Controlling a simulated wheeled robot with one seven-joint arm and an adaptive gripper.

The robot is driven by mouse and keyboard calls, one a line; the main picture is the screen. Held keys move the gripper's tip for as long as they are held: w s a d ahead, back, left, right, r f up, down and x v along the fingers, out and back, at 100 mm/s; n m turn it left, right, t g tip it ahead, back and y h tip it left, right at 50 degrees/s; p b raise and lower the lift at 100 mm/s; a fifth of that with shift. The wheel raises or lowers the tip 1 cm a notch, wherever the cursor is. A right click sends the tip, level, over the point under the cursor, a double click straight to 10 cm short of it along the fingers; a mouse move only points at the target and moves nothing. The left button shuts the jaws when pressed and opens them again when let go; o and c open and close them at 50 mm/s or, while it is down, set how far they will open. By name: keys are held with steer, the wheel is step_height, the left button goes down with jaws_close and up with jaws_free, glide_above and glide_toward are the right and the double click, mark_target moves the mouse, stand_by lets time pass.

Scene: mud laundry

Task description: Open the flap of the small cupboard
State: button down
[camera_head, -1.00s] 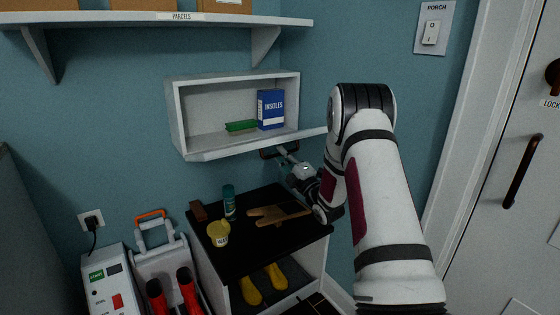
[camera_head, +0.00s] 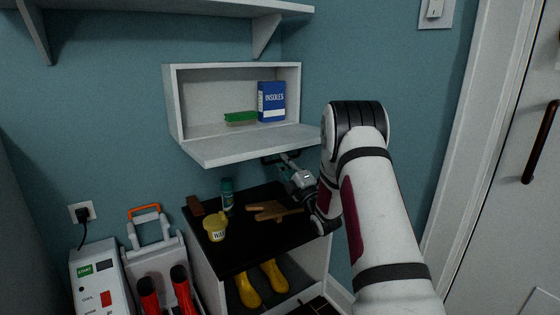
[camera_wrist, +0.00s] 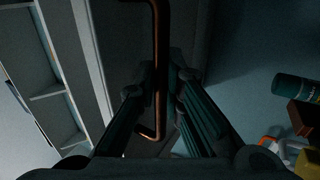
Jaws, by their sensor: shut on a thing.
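The small cupboard (camera_head: 173,103) is a white box fixed to the wall in the head view. Its white flap (camera_head: 250,146) is swung down along the bottom edge and sticks out, so the inside is exposed. The flap's dark bronze bar handle (camera_wrist: 160,30) runs up the middle of the wrist view. My gripper (camera_wrist: 160,88) is shut on this handle, with one finger on each side of it. In the head view my gripper (camera_head: 285,162) is under the right part of the flap, which hides part of the handle.
A blue insoles box (camera_head: 271,102) and a green brush (camera_head: 240,118) stand inside the cupboard. Below is a black-topped bench (camera_head: 240,250) with a spray can (camera_head: 227,193), a yellow tub (camera_head: 215,230) and brown gloves (camera_head: 273,211). A wall shelf (camera_head: 180,8) is above.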

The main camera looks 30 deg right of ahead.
steer(key=shift+d+r, duration=0.15)
steer(key=shift+d, duration=0.15)
steer(key=c, duration=1.7)
jaws_free()
steer(key=shift+w, duration=0.1)
steer(key=shift+a, duration=0.25)
steer(key=v, duration=1.2)
